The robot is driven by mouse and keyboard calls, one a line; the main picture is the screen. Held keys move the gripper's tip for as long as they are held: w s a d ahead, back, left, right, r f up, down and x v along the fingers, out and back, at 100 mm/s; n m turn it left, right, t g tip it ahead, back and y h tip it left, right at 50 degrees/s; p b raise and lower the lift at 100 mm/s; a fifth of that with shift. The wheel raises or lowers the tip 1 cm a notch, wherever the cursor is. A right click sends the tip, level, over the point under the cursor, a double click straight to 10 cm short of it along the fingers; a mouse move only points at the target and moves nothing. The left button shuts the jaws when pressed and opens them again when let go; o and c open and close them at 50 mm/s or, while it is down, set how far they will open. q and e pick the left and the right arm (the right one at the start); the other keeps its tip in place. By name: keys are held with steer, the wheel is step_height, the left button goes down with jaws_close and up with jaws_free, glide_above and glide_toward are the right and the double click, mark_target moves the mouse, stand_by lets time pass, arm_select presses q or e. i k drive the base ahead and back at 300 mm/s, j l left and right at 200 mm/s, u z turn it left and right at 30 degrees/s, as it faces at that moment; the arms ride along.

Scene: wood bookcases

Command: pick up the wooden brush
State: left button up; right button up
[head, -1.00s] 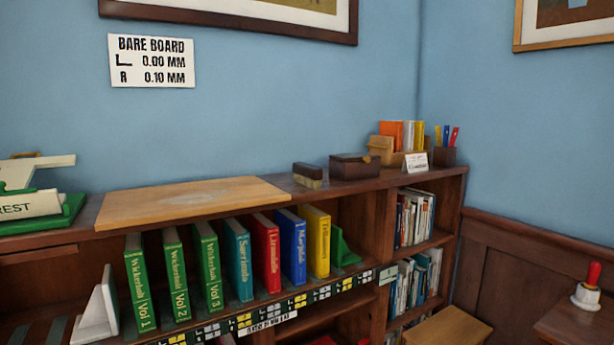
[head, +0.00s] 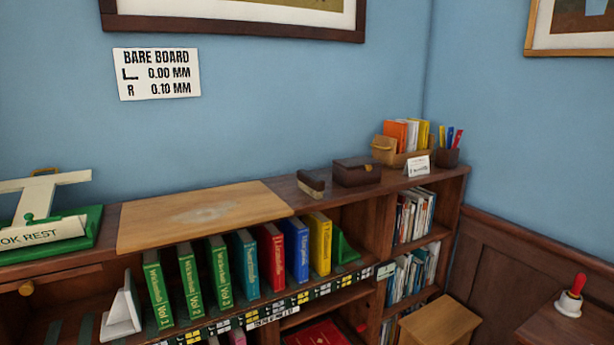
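The wooden brush (head: 311,184) lies on top of the bookcase, just right of the pale wooden board. It has a dark brown back and a lighter strip of bristles below. A dark brown box (head: 357,171) stands a little to its right, with a small gap between them. Neither of my grippers is in the head view.
The pale board (head: 200,213) carries a whitish smudge. A green and white book rest (head: 48,222) stands at the left. Upright coloured books (head: 246,262) fill the shelf below. A wooden stool (head: 440,326) and a red-handled bell (head: 571,296) are at lower right.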

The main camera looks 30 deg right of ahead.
mark_target(313, 185)
steer(key=i+l+u, duration=0.35)
steer(key=l, duration=0.65)
steer(key=l+u, duration=0.3)
steer(key=l, duration=0.7)
steer(key=l+u, duration=0.35)
steer(key=l, duration=0.75)
steer(key=i, duration=0.05)
